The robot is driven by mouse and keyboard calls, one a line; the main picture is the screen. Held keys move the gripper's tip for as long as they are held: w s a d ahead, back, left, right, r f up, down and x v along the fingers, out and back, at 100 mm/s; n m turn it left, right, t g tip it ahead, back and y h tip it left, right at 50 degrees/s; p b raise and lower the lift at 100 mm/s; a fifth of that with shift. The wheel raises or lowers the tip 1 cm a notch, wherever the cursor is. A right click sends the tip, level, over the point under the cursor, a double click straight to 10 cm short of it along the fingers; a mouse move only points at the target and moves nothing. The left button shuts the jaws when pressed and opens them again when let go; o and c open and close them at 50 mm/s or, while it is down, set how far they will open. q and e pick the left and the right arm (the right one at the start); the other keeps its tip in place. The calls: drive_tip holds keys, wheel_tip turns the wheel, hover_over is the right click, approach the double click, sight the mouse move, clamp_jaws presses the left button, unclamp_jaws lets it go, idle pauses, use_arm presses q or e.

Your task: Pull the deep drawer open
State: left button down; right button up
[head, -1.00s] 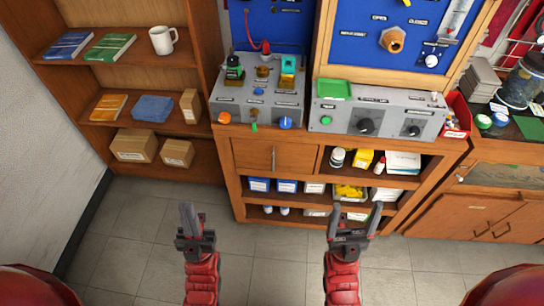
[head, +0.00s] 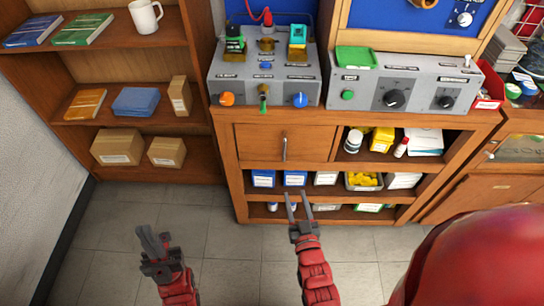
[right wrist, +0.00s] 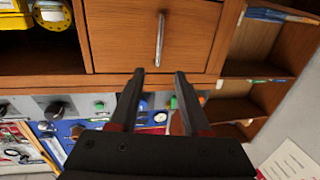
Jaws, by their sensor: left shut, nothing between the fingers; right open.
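The deep drawer (head: 262,143) is a wooden front in the bench cabinet, below the grey control boxes, and looks shut. Its vertical metal handle (head: 284,148) is at the middle of the front. The drawer front (right wrist: 120,40) and handle (right wrist: 160,40) also show in the right wrist view, which is upside down. My right gripper (head: 298,203) is open and empty, below the handle and apart from it; its fingers also show in the right wrist view (right wrist: 158,85). My left gripper (head: 150,240) is shut and empty, low over the floor at the left.
Open shelves (head: 330,162) beside and below the drawer hold bottles, small boxes and a bin of yellow things (head: 364,181). A bookshelf (head: 190,60) with books, a mug and cartons stands at the left. The tiled floor (head: 220,240) before the cabinet is clear.

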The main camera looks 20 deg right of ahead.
sight(285, 152)
drive_tip(key=w, duration=0.5)
drive_tip(key=w+d+p, duration=0.1)
drive_tip(key=w, duration=0.4)
drive_tip(key=w+p, duration=0.1)
drive_tip(key=w, duration=0.5)
drive_tip(key=shift+d+r, duration=0.25)
drive_tip(key=shift+d, duration=0.05)
drive_tip(key=shift+w+f, duration=0.15)
drive_tip(key=shift+w, duration=0.3)
clamp_jaws()
